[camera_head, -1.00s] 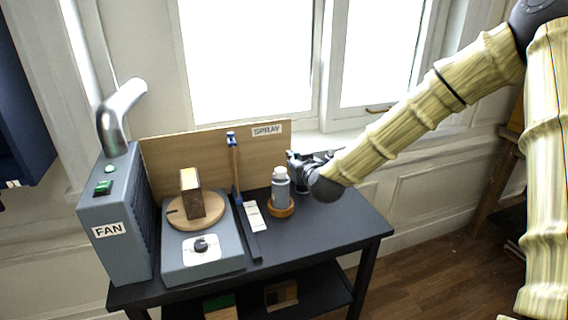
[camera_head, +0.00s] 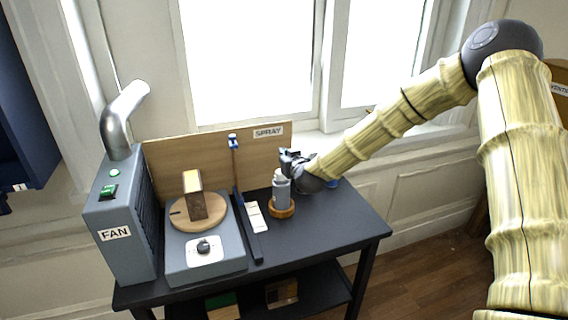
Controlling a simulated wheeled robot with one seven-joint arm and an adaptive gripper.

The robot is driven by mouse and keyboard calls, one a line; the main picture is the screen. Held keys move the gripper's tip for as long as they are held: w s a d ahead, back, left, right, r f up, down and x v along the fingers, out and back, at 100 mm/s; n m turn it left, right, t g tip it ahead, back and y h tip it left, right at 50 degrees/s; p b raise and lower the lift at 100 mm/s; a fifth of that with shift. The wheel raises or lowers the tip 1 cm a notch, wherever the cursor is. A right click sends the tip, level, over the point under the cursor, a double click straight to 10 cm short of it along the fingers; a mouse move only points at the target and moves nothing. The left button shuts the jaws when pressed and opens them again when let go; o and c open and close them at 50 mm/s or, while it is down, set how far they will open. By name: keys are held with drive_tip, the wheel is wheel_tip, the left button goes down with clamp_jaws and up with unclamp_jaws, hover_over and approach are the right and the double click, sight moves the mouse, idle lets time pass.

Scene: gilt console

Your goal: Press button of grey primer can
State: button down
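The grey primer can (camera_head: 281,193) stands upright on a round wooden base (camera_head: 282,211) on the dark table, with a light cap or button (camera_head: 281,173) on top. My gripper (camera_head: 287,158) is at the upper right of the can, with its dark fingers close to the can's top. I cannot tell whether it touches the can. The fingers are small and partly overlap each other, so their opening is unclear.
Left of the can are a white strip (camera_head: 256,216), a dark rail, a turntable box (camera_head: 205,256) bearing a brown block (camera_head: 194,196), and a fan unit (camera_head: 122,230). A wooden backboard (camera_head: 190,156) stands behind. The table's right front (camera_head: 335,225) is clear.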

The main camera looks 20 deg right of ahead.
drive_tip(key=shift+w+f+p, duration=0.3)
drive_tip(key=shift+w+f, duration=0.1)
drive_tip(key=shift+w, duration=0.25)
drive_tip(key=shift+f+p, duration=0.75)
drive_tip(key=shift+f, duration=0.95)
drive_tip(key=shift+f, duration=0.1)
